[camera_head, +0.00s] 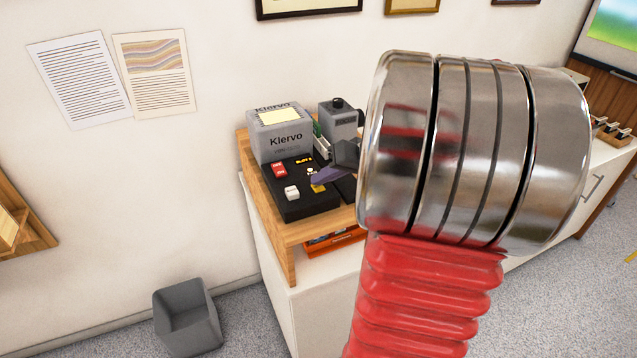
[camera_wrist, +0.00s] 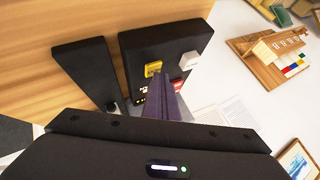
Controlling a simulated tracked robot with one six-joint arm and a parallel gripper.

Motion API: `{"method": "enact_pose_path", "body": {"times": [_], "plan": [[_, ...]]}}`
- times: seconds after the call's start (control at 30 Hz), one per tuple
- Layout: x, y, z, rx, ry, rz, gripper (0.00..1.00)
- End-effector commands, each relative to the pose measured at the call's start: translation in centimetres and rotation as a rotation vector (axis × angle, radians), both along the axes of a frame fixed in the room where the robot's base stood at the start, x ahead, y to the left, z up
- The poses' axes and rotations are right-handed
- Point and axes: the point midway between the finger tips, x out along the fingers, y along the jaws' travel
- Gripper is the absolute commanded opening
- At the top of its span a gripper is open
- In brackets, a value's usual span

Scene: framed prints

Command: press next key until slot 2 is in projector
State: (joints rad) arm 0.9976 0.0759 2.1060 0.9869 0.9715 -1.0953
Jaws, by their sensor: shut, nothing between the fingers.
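A black control box (camera_head: 300,205) sits on the wooden desk top, with a red key (camera_head: 279,169), a white key (camera_head: 291,193) and a yellow key (camera_head: 318,188). Small yellow lettering shows near its back edge, too small to read. In the wrist view the yellow key (camera_wrist: 153,68), white key (camera_wrist: 189,60) and partly hidden red key (camera_wrist: 178,86) show. My gripper (camera_head: 316,179) has purple fingers, shut and empty, with tips right by the yellow key; I cannot tell whether they touch it. The fingers also show in the wrist view (camera_wrist: 163,80). A grey box marked "Klervo" (camera_head: 285,138) stands behind.
A grey device with a dark knob (camera_head: 340,120) stands right of the Klervo box. A second black box (camera_wrist: 85,70) lies beside the control box. An orange tray (camera_head: 335,240) is under the wooden top (camera_head: 288,236). A grey bin (camera_head: 187,318) stands on the floor.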

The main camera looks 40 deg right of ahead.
Motion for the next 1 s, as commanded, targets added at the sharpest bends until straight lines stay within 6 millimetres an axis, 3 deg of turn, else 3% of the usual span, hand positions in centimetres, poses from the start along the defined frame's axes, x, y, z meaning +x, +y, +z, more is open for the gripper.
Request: {"method": "enact_pose_path", "body": {"times": [0.5, 1.0], "plan": [[0.0, 0.0, 2.1, -0.002, -0.001, 0.001, 0.0], [0.0, 0.0, 2.7, -0.001, 0.0, 0.001, 0.0]]}}
